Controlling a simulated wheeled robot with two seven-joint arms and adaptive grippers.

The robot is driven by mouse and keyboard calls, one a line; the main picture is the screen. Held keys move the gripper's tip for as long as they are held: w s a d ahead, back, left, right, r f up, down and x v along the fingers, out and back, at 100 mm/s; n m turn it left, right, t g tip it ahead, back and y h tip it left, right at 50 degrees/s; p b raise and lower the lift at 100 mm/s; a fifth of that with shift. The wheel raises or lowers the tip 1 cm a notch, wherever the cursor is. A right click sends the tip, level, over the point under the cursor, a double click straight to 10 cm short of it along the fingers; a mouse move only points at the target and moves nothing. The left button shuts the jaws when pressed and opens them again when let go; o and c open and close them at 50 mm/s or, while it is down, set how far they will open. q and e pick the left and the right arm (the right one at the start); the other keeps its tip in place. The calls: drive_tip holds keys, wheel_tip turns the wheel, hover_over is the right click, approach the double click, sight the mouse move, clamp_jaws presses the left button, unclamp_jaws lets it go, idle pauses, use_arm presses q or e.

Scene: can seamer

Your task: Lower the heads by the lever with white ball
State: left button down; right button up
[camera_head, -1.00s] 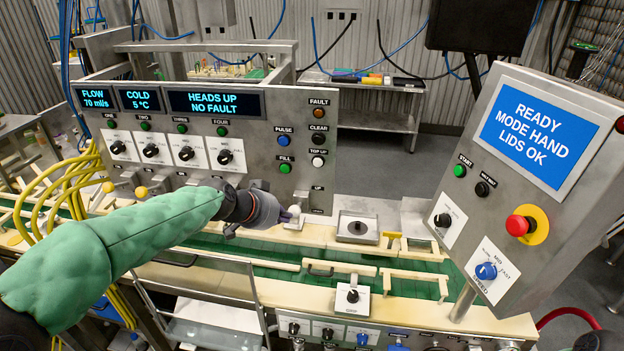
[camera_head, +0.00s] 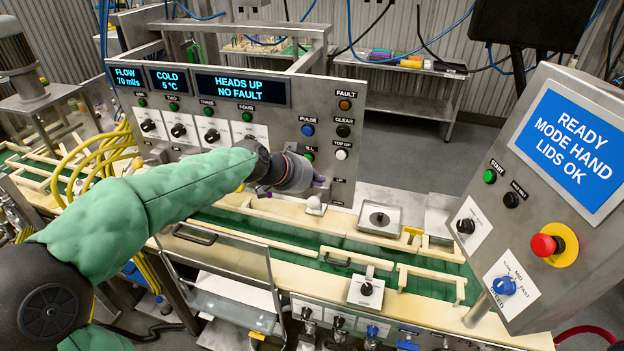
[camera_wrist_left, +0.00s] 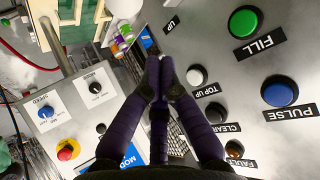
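The lever's white ball (camera_head: 314,204) sits low at the front of the machine panel, below the UP label (camera_head: 339,181). A white rounded shape, likely this ball (camera_wrist_left: 125,8), is cut by the top edge of the left wrist view. My left gripper (camera_head: 316,181) is just above the ball in the head view, apart from it as far as I can tell. Its purple fingers (camera_wrist_left: 158,68) come together at the tips with nothing visible between them. The display (camera_head: 238,88) reads HEADS UP, NO FAULT. My right gripper is out of view.
The steel panel (camera_head: 322,115) with buttons and knobs stands close behind my gripper. A green conveyor (camera_head: 285,222) with cream rails runs below. The tilted control console (camera_head: 535,180), showing READY MODE HAND LIDS OK, stands at the right with a red stop button (camera_head: 545,244).

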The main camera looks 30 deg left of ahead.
use_arm(q)
drive_tip(key=shift+w+a+f, duration=0.1)
drive_tip(key=shift+w+f, duration=0.15)
drive_tip(key=shift+f, duration=0.6)
drive_tip(key=shift+w+d+f, duration=0.1)
drive_tip(key=shift+w+f, duration=0.2)
drive_tip(key=shift+f, duration=0.6)
drive_tip(key=shift+w+a+f, duration=0.1)
drive_tip(key=shift+w+f, duration=0.15)
drive_tip(key=shift+f, duration=0.6)
